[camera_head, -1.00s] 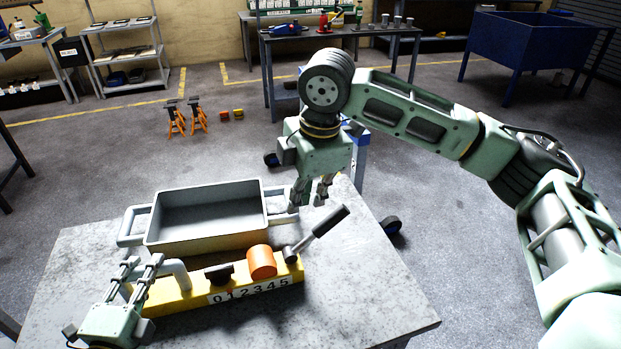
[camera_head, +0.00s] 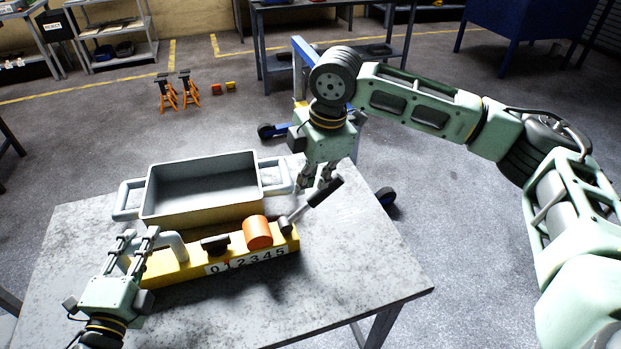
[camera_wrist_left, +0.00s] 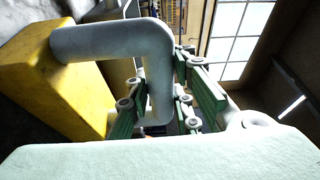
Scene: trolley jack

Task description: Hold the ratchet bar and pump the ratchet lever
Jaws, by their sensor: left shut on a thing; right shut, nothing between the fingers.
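The yellow ratchet bar (camera_head: 165,270) lies on the grey table with a number strip 0 to 5 on its front. A grey bent handle (camera_head: 176,245) stands at its left end. My left gripper (camera_head: 133,243) is shut on this handle; the left wrist view shows the handle (camera_wrist_left: 155,60) between the fingers. An orange cylinder (camera_head: 258,232) and a black piece (camera_head: 215,245) sit on top of the bar. The ratchet lever (camera_head: 312,205), grey with a black grip, tilts up to the right at the right end. My right gripper (camera_head: 318,185) is shut and empty, just above and behind the lever; contact is unclear.
A grey tray (camera_head: 200,215) with side handles stands behind the bar on the table (camera_head: 370,285). The table's right part is clear. Orange jack stands (camera_head: 178,92) are on the floor beyond, and a workbench (camera_head: 310,65) stands at the back.

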